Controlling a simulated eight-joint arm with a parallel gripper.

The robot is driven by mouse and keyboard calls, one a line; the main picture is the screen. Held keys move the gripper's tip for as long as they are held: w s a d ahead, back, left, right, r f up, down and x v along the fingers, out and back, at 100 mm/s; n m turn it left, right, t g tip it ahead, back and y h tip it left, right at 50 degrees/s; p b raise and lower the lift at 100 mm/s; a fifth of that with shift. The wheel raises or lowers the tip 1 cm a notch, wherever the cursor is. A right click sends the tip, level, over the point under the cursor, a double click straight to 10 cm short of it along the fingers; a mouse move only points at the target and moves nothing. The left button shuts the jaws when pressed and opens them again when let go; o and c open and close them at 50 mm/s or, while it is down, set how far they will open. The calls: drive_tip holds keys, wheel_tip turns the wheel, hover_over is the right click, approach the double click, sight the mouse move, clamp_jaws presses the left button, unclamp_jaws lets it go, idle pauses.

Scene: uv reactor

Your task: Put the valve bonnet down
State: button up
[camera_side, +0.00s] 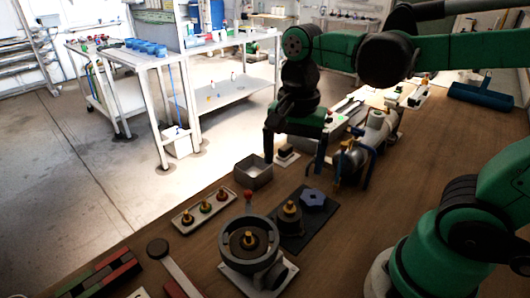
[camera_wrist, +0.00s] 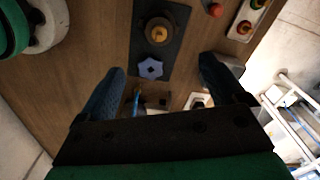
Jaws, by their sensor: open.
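A dark round piece with a brass top, which looks like the valve bonnet (camera_side: 289,211), stands upright on a dark mat (camera_side: 296,240). It also shows in the wrist view (camera_wrist: 159,29), at the top centre. A blue star-shaped knob (camera_side: 313,198) lies beside it on the same mat, and also shows in the wrist view (camera_wrist: 150,68). My gripper (camera_side: 294,156) is above the bench behind the mat, apart from the bonnet. Its two fingers (camera_wrist: 163,68) are spread wide with nothing held between them.
A grey round housing (camera_side: 237,261) with a brass-topped centre stands in front of the mat. A tray of coloured knobs (camera_side: 204,211), a red knob (camera_side: 248,196) and an open square box (camera_side: 253,170) lie to the left. A metal cylinder assembly (camera_side: 375,132) stands behind right. Bare wood is right of the mat.

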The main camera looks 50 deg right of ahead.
drive_tip(key=n, duration=0.1)
drive_tip(key=n+t, duration=0.1)
drive_tip(key=n, duration=0.1)
drive_tip(key=shift+w+d+f+t, duration=0.15)
drive_tip(key=shift+f+t, duration=0.1)
drive_tip(key=shift+t, duration=0.15)
drive_tip(key=n+t, duration=0.1)
drive_tip(key=n, duration=0.2)
drive_tip(key=w+n+t, duration=0.1)
drive_tip(key=n+t, duration=0.1)
drive_tip(key=n, duration=0.2)
drive_tip(key=n+t, duration=0.2)
drive_tip(key=n, duration=0.1)
drive_tip(key=shift+w+d+f, duration=0.3)
drive_tip(key=shift+w+d, duration=0.05)
drive_tip(key=shift+w, duration=0.05)
